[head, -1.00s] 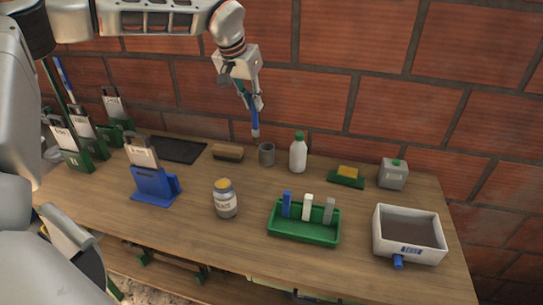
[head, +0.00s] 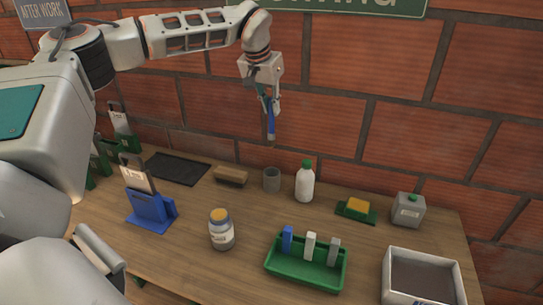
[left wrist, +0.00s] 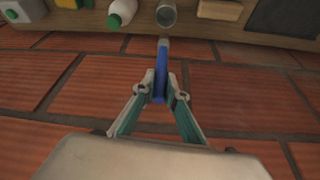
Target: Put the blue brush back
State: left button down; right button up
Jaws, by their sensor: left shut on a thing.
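My left gripper (head: 269,100) is shut on the blue brush (head: 271,125) and holds it in the air with its tip pointing down. The brush hangs above the grey cup (head: 271,180) at the back of the table, clear of it. In the left wrist view the brush (left wrist: 160,75) is between the fingertips, and the cup (left wrist: 166,14) shows beyond its tip with its round opening visible. My right gripper is not in view.
A white bottle with a green cap (head: 304,184) stands right of the cup, and a wooden brush block (head: 231,176) lies left of it. A jar (head: 221,232), a green tray (head: 305,275), a blue stand (head: 150,210) and a grey canister (head: 408,211) are on the table. The brick wall is close behind.

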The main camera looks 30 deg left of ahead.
aim_at(271, 135)
pick_arm(q)
notch_tip(271, 135, down, 17)
dwell(0.8)
jog(key=shift+f, duration=0.1)
jog(key=c, duration=2)
grip_release()
jog(key=shift+c, duration=0.2)
jog(key=v, duration=1.2)
jog(key=shift+b, duration=0.35)
jog(key=shift+d, duration=0.1)
